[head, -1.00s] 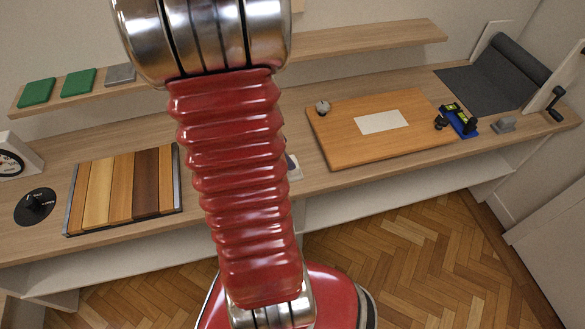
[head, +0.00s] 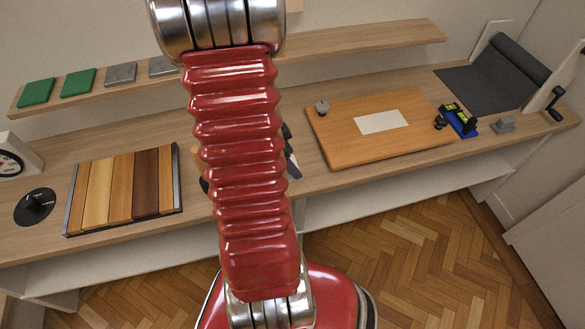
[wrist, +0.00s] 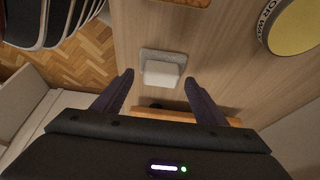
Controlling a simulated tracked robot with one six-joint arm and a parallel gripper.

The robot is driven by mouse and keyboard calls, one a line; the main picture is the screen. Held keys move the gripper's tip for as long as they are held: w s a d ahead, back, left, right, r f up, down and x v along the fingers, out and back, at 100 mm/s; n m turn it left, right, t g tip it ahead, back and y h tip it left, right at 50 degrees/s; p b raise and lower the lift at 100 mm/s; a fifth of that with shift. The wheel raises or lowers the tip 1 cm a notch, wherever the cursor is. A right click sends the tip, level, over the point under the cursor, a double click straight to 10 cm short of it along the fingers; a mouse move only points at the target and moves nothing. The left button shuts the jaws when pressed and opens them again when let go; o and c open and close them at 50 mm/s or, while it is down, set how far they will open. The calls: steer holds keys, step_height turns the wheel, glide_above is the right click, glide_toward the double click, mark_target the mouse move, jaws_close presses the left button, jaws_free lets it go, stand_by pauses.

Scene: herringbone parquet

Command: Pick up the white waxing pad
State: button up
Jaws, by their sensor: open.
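A small white block, which looks like the white waxing pad (wrist: 162,68), lies on a grey base on the wooden bench in the wrist view. My gripper (wrist: 159,79) is open, with one dark finger to the left of the pad and one to the right. The pad lies between the fingertips in the picture, and no contact shows. The gap in height between fingertips and pad cannot be told.
A round yellow tin (wrist: 295,25) stands right of the pad. In the head view, a wood sample board (head: 122,190) lies left and an orange-brown board (head: 340,140) right. Green pads (head: 78,82) and grey pads (head: 121,75) sit on the shelf. Parquet floor lies in front.

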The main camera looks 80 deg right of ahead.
steer(key=shift+x, duration=1)
steer(key=shift+r, duration=0.1)
steer(key=shift+c, duration=0.5)
steer(key=c, duration=0.6)
